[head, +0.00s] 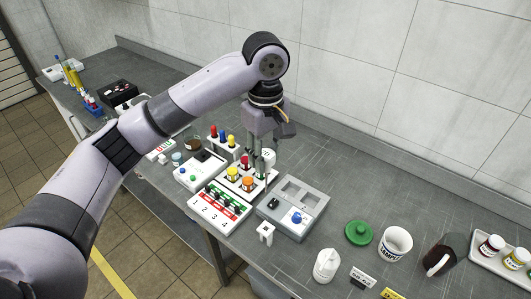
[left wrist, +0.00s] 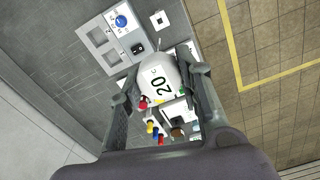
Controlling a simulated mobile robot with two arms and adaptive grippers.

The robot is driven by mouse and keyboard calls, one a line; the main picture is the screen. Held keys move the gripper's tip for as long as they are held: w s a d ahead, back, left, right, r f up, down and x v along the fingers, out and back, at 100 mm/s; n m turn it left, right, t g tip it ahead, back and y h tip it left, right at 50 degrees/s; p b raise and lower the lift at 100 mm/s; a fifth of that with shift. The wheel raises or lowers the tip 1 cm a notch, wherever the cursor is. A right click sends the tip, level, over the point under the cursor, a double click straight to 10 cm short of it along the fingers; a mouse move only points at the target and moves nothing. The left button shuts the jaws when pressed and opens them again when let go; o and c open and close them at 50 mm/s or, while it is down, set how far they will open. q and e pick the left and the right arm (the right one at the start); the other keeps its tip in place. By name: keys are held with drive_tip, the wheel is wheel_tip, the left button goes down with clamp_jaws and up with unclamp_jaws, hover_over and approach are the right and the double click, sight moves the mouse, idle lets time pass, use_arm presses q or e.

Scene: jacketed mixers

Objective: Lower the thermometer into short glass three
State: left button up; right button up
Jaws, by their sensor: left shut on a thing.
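My left gripper (head: 262,152) hangs over the white stand with coloured tops and is shut on the thermometer. In the left wrist view the thermometer's white rounded head (left wrist: 160,78), marked "20 C", sits between the two fingers (left wrist: 163,88). In the head view a small white part of the thermometer (head: 267,154) shows beside the fingers. Its lower end is hidden. Small vessels with red, yellow and orange tops (head: 247,183) stand below and close to the gripper. I cannot tell which vessel is short glass three. My right gripper is not in view.
A white panel numbered 1 to 4 (head: 211,222) lies in front of the stand. A grey box with a blue knob (head: 288,231) is to the right. A green lid (head: 358,233), a white tub (head: 395,245) and a dark jug (head: 449,250) stand farther right.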

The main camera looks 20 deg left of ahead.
use_arm(q)
drive_tip(key=shift+r+p, duration=0.3)
drive_tip(key=shift+r, duration=1.75)
